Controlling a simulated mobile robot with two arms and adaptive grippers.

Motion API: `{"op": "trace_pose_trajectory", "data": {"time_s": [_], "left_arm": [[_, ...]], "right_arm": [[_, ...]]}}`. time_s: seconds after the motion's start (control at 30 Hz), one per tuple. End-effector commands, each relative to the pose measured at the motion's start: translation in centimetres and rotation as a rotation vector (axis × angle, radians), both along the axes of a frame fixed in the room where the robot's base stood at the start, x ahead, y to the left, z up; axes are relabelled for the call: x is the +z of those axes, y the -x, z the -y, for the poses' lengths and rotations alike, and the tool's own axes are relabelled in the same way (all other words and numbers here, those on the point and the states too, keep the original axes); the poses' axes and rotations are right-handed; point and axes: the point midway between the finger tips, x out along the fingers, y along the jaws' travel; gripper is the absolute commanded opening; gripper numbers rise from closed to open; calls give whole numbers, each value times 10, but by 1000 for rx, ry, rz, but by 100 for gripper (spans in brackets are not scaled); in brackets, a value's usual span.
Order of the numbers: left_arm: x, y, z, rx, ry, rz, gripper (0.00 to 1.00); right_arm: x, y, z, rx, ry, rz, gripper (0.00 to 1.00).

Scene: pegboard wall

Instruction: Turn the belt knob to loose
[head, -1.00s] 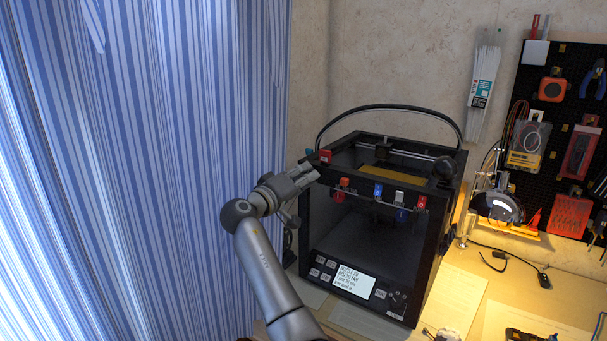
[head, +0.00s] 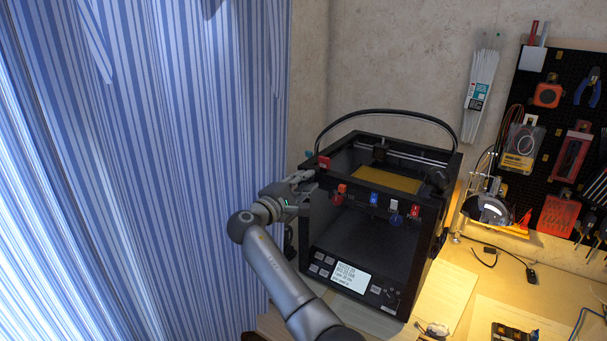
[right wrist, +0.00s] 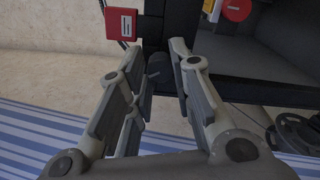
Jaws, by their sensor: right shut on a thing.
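The black 3D printer (head: 365,235) stands on the bench in the head view. My right gripper (head: 310,182) is at its upper left front corner. The right wrist view shows the gripper (right wrist: 160,68) with its two fingers on either side of a small dark knob (right wrist: 158,72), which I take to be the belt knob. The gripper is shut on it. My left gripper is not in view.
Coloured clips, including a blue one (head: 374,199), hang along the printer's upper front edge. A lit screen (head: 350,275) is low on its front. A striped curtain (head: 130,180) fills the left. A tool pegboard (head: 550,130) is at the right, above a bench with papers.

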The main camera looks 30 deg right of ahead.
Motion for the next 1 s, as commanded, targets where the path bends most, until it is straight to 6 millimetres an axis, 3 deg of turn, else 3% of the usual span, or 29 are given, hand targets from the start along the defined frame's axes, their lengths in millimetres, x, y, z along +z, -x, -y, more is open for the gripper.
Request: {"op": "trace_pose_trajectory", "data": {"time_s": [0.03,0.4,1.0], "left_arm": [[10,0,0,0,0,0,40],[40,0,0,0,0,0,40],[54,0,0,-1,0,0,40]], "right_arm": [[4,0,0,1,17,-43,0],[2,0,0,1,127,-310,0],[-1,0,-1,2,184,-452,0]]}}
